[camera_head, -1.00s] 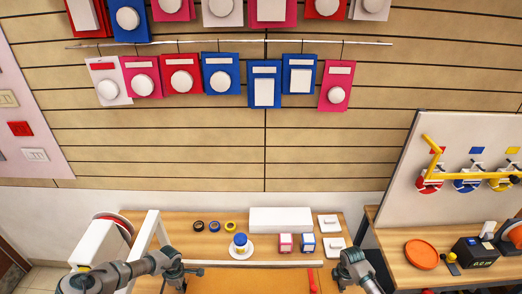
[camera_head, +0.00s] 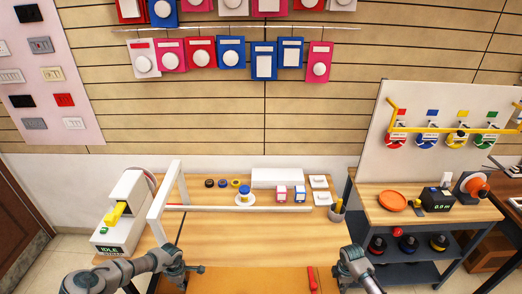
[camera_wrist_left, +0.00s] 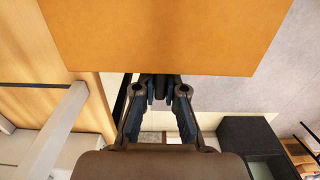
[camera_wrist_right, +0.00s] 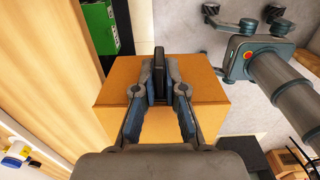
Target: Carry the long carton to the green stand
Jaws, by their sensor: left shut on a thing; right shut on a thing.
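The long carton (camera_head: 240,281) is orange-brown and shows at the bottom of the head view, between my two arms. My left gripper (camera_head: 190,270) is at its left end and my right gripper (camera_head: 350,262) at its right end; both are shut on it. The carton fills the top of the left wrist view (camera_wrist_left: 165,35) and shows behind the fingers in the right wrist view (camera_wrist_right: 118,92). A green block (camera_wrist_right: 102,26), which may be the green stand, shows at the top left of the right wrist view; I see no green stand in the head view.
A wooden workbench (camera_head: 300,225) lies ahead, with a white box (camera_head: 277,178) at its back. A white machine (camera_head: 122,225) stands at the left. A red item (camera_head: 312,280) shows by the carton.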

